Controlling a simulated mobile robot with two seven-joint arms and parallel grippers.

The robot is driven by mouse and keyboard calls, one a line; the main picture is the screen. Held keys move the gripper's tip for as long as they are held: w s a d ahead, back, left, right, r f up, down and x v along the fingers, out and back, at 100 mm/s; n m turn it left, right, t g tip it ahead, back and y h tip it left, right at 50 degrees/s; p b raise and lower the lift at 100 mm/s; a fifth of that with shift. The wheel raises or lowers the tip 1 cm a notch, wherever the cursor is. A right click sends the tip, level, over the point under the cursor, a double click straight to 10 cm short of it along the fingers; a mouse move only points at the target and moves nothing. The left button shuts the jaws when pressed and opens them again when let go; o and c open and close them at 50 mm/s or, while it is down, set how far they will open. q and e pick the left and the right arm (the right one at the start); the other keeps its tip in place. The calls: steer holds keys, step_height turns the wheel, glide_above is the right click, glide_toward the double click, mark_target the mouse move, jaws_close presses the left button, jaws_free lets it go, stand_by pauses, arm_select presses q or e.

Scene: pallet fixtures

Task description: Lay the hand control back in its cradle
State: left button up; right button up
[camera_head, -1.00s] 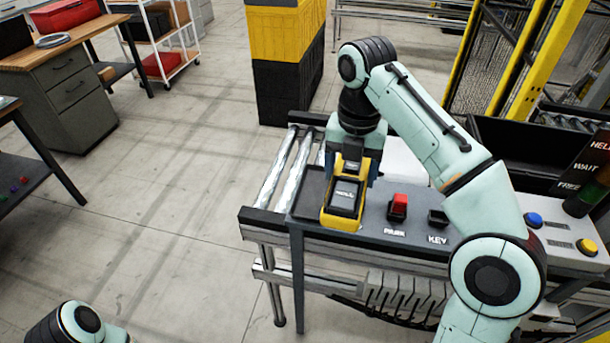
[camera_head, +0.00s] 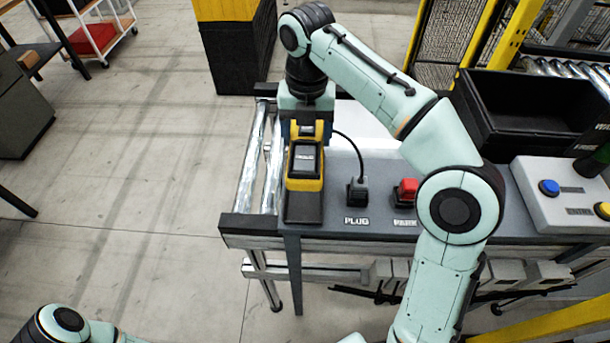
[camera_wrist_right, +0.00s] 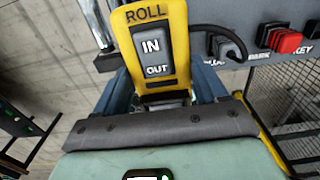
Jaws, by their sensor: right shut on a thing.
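The hand control (camera_head: 305,161) is yellow with a dark face. My right gripper (camera_head: 306,131) is shut on it and holds it over the left end of the grey console. In the right wrist view, the hand control (camera_wrist_right: 154,50) shows its ROLL label and IN and OUT buttons between the blue fingers. A dark, flat piece (camera_head: 303,208), which looks like the cradle, lies just below it in the head view. The hand control hides part of this piece, and I cannot tell whether they touch. My left gripper is out of view; only part of that arm shows.
Right of the hand control stand a black plug (camera_head: 357,194) with a cable and a red PARK switch (camera_head: 405,191). A black bin (camera_head: 530,112) and a button box (camera_head: 565,196) are farther right. Rollers (camera_head: 262,165) lie left; open floor lies beyond.

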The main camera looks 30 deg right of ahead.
steer(key=f, duration=0.2)
steer(key=f+b, duration=0.1)
steer(key=f, duration=0.2)
steer(key=f+b, duration=0.1)
steer(key=f, duration=0.1)
steer(key=shift+w+f, duration=0.25)
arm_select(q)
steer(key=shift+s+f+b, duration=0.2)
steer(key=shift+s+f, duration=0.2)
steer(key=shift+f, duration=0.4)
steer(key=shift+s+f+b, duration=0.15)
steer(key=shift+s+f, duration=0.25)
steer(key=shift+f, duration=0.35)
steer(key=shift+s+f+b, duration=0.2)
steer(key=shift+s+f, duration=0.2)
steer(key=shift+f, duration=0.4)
arm_select(e)
steer(key=shift+f, duration=2.25)
steer(key=shift+f, duration=0.1)
steer(key=shift+f, duration=0.1)
steer(key=o, duration=1.4)
step_height(320, 180, up, 12)
steer(key=p, duration=0.3)
steer(key=shift+w+p, duration=0.1)
steer(key=shift+p, duration=0.3)
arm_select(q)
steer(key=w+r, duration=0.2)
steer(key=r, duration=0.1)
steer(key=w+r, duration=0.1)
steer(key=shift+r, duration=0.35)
